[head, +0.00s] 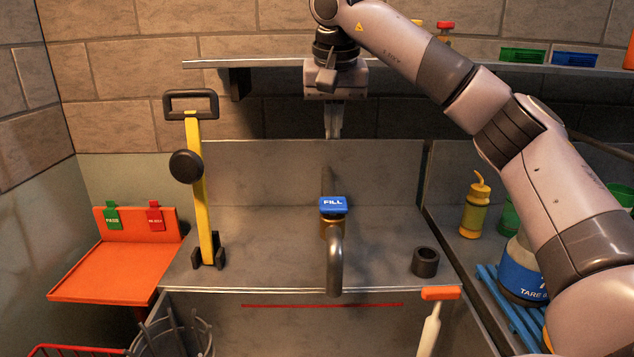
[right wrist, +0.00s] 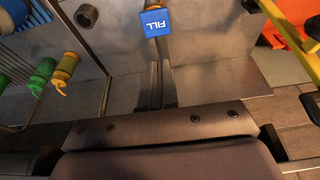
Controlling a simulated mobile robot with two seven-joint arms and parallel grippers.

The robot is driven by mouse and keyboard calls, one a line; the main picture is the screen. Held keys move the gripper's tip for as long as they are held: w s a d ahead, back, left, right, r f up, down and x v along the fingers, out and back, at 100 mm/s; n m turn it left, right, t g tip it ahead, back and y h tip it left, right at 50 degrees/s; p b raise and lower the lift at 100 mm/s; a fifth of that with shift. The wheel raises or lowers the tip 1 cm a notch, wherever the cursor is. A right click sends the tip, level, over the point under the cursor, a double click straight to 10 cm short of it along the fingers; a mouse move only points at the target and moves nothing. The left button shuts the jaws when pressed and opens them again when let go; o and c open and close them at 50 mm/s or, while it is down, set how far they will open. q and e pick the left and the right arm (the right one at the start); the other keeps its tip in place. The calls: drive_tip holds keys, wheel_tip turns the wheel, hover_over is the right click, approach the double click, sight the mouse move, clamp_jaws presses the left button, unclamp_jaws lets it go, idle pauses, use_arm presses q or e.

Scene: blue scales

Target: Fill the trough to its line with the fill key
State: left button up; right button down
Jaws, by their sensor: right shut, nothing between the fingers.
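The blue fill key (head: 333,204), marked FILL, sits on top of a brass tap body behind a curved grey spout (head: 334,262). The trough (head: 290,330) is grey metal, with a red line (head: 322,305) across its front; whether any water is in it cannot be seen. My right gripper (head: 334,134) points down above and behind the key, shut and empty, apart from it. In the right wrist view the key (right wrist: 156,22) lies beyond the shut fingertips (right wrist: 162,66). My left gripper is in neither view.
A yellow dip gauge (head: 200,195) with a black handle stands left of the tap. An orange tray (head: 125,270) is farther left. A black ring (head: 425,262) and an orange-handled tool (head: 440,293) are at right. A shelf (head: 250,64) runs behind my right gripper.

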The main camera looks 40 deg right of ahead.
drive_tip(key=shift+s, duration=0.2)
approach(331, 201)
drive_tip(key=x, duration=0.5)
drive_tip(key=shift+d, duration=0.1)
drive_tip(key=shift+f, duration=0.75)
